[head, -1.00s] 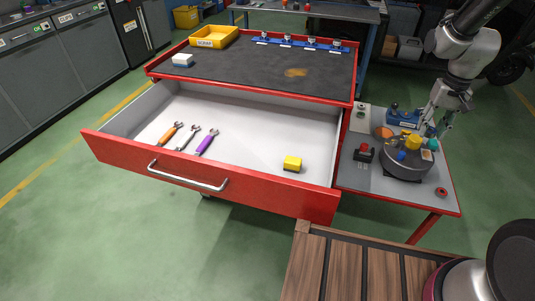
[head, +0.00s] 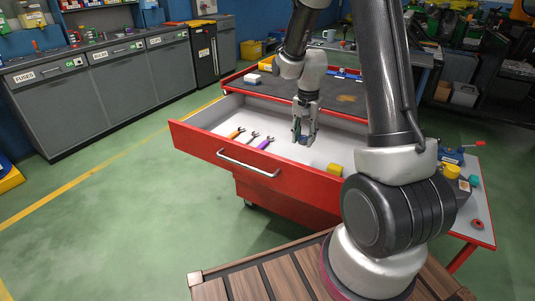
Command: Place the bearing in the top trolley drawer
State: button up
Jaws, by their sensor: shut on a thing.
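The top trolley drawer (head: 222,147) is pulled open, with a red front, a bar handle and a pale inside. My gripper (head: 304,138) points down over the right half of the drawer, shut on a small dark bluish thing. That thing looks like the bearing (head: 302,140), though it is small and partly hidden by the fingers. I cannot tell whether it touches the drawer floor.
Several tools with orange, white and purple handles (head: 265,143) lie in the drawer's left part. A yellow block (head: 334,170) lies at its right front. My arm hides part of the side table (head: 485,215). The trolley top (head: 290,88) is above and behind the drawer.

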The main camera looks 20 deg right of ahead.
jog(key=shift+s+d+f+m, duration=0.15)
jog(key=shift+s+d+m, duration=0.2)
jog(key=shift+m, duration=0.75)
notch_tip(320, 180, down, 6)
jog(key=shift+s+d+r, duration=0.1)
jog(key=shift+d+r, duration=0.05)
jog(key=shift+r, duration=0.05)
jog(key=shift+d+f, duration=0.1)
jog(key=shift+f, duration=2.05)
jog(key=shift+f, duration=0.2)
jog(key=o, duration=1)
